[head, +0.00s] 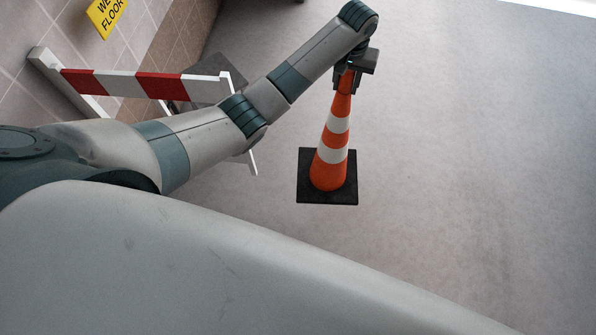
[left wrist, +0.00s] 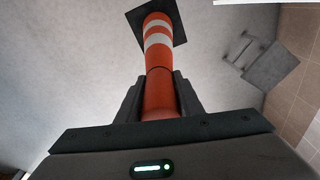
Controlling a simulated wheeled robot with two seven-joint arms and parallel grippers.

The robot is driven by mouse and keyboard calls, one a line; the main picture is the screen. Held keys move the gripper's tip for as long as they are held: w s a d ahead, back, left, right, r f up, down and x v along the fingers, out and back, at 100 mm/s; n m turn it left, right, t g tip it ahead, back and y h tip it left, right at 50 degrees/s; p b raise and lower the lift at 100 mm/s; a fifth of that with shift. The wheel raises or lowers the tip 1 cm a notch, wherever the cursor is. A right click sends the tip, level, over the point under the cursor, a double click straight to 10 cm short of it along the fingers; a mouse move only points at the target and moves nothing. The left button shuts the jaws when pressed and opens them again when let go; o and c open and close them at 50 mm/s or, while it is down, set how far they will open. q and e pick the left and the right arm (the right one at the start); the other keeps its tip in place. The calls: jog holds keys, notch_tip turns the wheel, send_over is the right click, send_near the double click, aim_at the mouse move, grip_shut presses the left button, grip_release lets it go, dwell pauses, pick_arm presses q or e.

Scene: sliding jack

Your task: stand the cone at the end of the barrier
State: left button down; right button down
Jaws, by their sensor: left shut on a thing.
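An orange cone (head: 331,152) with white bands and a black square base hangs from or stands below my left gripper (head: 347,82), which is shut on its top. I cannot tell whether its base touches the floor. In the left wrist view the cone (left wrist: 158,57) runs away from between the fingers of my left gripper (left wrist: 158,98). The barrier (head: 122,84), a red and white striped board on white legs, stands at the upper left, left of the cone. My left arm hides part of its right leg. My right gripper does not show.
A yellow wet-floor sign (head: 106,14) is at the top left by the tiled area. The grey floor (head: 460,150) to the right of the cone is clear.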

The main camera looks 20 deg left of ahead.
pick_arm(q)
jog(key=p, duration=0.2)
send_over(335, 137)
jog(key=a, duration=0.2)
notch_tip(335, 137, down, 9)
jog(key=s+f+p, duration=0.2)
jog(key=s+f, duration=0.5)
jog(key=s, duration=0.1)
jog(key=shift+f+m, duration=0.3)
jog(key=shift+f, duration=0.05)
jog(key=shift+d, duration=0.1)
jog(key=w+b, duration=0.1)
jog(key=b, duration=0.8)
jog(key=w+d+b, duration=0.1)
jog(key=w+b, duration=0.1)
jog(key=b, duration=0.7)
jog(key=shift+d, duration=0.1)
